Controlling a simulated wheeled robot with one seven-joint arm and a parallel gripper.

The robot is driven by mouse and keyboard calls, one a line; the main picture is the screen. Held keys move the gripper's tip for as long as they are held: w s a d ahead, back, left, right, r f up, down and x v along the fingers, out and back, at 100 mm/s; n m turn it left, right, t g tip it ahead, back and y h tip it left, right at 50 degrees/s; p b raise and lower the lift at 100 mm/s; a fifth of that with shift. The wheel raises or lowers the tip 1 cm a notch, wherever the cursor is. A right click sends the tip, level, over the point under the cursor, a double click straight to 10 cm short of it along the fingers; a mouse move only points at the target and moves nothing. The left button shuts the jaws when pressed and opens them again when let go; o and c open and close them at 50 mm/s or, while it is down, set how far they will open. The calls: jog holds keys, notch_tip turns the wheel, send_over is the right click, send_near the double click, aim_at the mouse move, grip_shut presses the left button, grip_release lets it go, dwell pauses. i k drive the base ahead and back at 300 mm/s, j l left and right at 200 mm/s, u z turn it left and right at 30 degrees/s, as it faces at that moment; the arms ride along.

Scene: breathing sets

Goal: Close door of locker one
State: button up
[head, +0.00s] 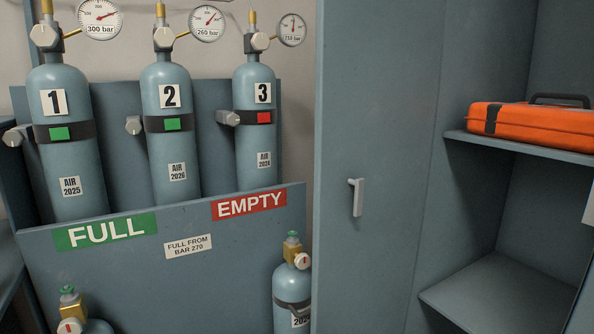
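A tall grey-blue locker stands at the right, with an open compartment (540,215). A flat grey panel (385,120) stands to the left of the opening and carries a pale lever handle (357,197). I cannot tell whether this panel is the swung-open door or a shut neighbouring door. At the far right edge, part of another grey panel with a white label (589,203) shows, cut off by the picture. No locker number is readable. My gripper is not in view.
An orange case (532,122) lies on the locker's upper shelf (520,147); the lower shelf (495,290) is bare. At the left, a rack (230,255) holds cylinders 1 (67,140), 2 (170,130) and 3 (257,145). Two more cylinders stand before it, one (292,290) near the locker.

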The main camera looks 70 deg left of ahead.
aim_at(377, 62)
jog(key=k+j+u, duration=0.1)
jog(key=j+u, duration=0.3)
jog(key=j, duration=0.4)
jog(key=j+u, duration=0.35)
jog(key=j, duration=1.35)
jog(key=k+j+u, duration=0.15)
jog(key=k, duration=0.45)
